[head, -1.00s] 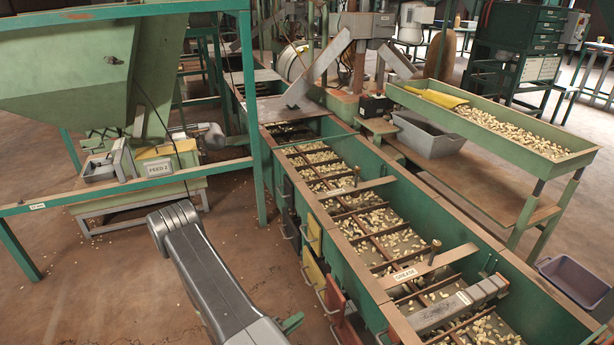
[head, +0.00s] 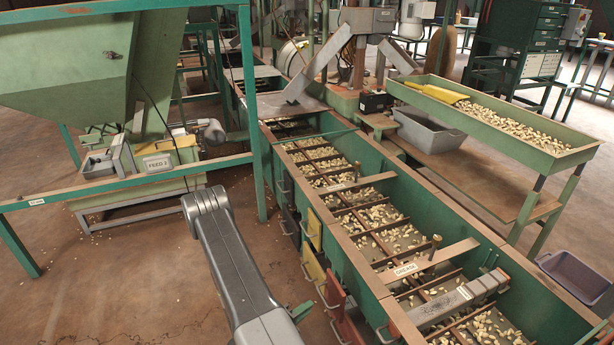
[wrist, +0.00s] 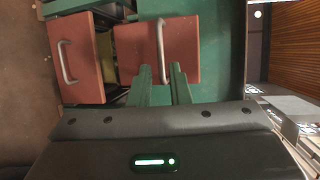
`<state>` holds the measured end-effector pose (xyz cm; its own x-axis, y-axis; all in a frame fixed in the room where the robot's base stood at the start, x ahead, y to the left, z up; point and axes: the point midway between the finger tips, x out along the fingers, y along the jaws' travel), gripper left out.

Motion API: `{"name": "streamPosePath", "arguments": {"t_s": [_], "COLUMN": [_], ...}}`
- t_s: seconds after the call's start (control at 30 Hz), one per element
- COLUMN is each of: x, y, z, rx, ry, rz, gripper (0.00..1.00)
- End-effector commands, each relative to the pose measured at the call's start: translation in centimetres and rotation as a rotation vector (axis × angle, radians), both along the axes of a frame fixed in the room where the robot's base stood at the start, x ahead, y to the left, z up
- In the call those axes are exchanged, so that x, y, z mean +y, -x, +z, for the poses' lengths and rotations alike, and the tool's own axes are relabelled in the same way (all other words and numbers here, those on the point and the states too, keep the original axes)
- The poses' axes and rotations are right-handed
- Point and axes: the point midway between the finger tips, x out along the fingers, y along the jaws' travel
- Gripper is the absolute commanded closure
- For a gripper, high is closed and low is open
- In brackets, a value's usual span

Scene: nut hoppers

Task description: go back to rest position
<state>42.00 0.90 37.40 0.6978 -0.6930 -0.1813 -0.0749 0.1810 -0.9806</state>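My gripper shows in the wrist view (wrist: 161,68) as two green fingers with a gap between them. They are open with nothing held. A red drawer front (wrist: 186,50) with a pale bar handle (wrist: 161,50) shows behind the fingers; I cannot tell how far away it is. Another red drawer front (wrist: 75,60) with a handle is to its left. In the head view my grey arm reaches up from the bottom middle, and only a green bit of the gripper shows beside it, mostly hidden by the arm.
The long green hopper bench (head: 365,268) with nuts in compartments runs along the right of my arm, with yellow (head: 313,270) and red drawers on its side. A green frame rail (head: 130,182) and feed machine (head: 160,165) stand at left. Brown floor (head: 120,280) is open at lower left.

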Motion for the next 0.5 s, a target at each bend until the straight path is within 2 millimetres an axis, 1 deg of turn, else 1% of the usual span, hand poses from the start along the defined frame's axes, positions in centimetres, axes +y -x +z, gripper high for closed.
{"name": "streamPosePath", "arguments": {"t_s": [0.5], "x": [-3.7], "y": [-3.6], "z": [-1.0], "rx": [-0.002], "ry": [-0.001], "rz": [-0.005], "gripper": [0.83]}}
